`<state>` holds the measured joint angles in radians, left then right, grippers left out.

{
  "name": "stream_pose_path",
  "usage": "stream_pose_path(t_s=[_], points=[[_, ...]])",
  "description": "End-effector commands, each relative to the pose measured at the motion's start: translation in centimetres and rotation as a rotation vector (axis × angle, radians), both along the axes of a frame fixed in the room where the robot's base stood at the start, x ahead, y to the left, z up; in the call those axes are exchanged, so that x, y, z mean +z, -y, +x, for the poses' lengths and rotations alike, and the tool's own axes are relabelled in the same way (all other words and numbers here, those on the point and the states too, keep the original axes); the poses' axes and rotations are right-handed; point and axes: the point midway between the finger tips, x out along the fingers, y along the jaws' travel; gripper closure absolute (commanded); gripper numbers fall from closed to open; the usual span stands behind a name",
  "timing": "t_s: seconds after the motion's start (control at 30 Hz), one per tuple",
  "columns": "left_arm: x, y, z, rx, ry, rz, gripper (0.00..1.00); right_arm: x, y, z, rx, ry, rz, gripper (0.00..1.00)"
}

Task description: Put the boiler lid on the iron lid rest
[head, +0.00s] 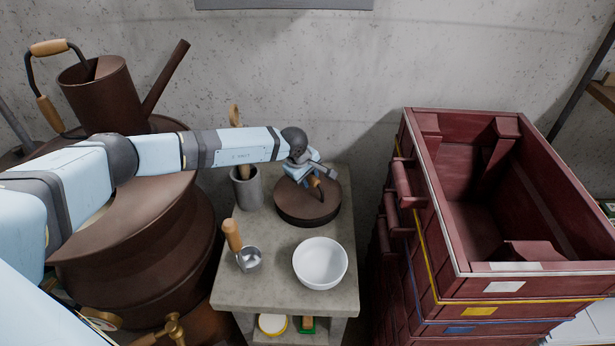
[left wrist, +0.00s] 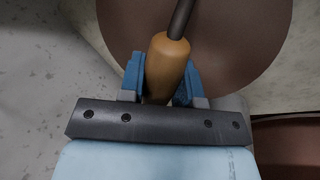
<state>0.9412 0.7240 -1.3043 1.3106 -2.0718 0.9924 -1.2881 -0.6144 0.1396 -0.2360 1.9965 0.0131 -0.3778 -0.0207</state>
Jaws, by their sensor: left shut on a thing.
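The boiler lid (head: 296,207) is a brown round disc over the back of the small concrete-topped table (head: 285,255). My left gripper (head: 313,180) is shut on the lid's wooden handle, which also shows between the fingers in the left wrist view (left wrist: 166,60). The lid's brown face fills the top of that view (left wrist: 235,40). A dark band shows under the lid's front edge; I cannot tell whether it is the lid's rim or the iron lid rest. No other lid rest is in sight. My right gripper is not in view.
The big brown boiler (head: 140,260) stands left, with a brown can (head: 98,92) behind. A grey utensil pot (head: 247,188), a ladle (head: 248,258) and a white bowl (head: 320,263) stand close to the lid. Stacked red crates (head: 440,225) rise right of the table.

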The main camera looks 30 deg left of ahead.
Motion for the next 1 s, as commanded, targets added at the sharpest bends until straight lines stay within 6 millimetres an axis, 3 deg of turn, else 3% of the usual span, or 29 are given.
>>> stream_pose_path(t_s=[0.33,0.37,0.47,0.77,0.93,1.0], points=[[-1.0,0.0,0.1,0.0,0.002,-0.001,1.0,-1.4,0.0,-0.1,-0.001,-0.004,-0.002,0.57],[-1.1,0.0,0.0,0.0,0.0,0.0,0.67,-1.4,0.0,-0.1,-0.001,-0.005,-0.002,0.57],[-1.0,0.0,0.0,0.0,0.0,0.0,0.44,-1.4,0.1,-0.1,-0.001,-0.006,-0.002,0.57],[-0.8,0.0,0.0,0.0,0.0,0.0,0.44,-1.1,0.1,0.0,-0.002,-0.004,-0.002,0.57],[0.9,0.0,0.0,0.0,0.0,0.0,0.44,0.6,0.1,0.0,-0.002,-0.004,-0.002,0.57],[1.7,-0.2,-0.3,0.0,0.004,-0.001,0.44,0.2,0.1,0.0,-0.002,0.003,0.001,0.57]])
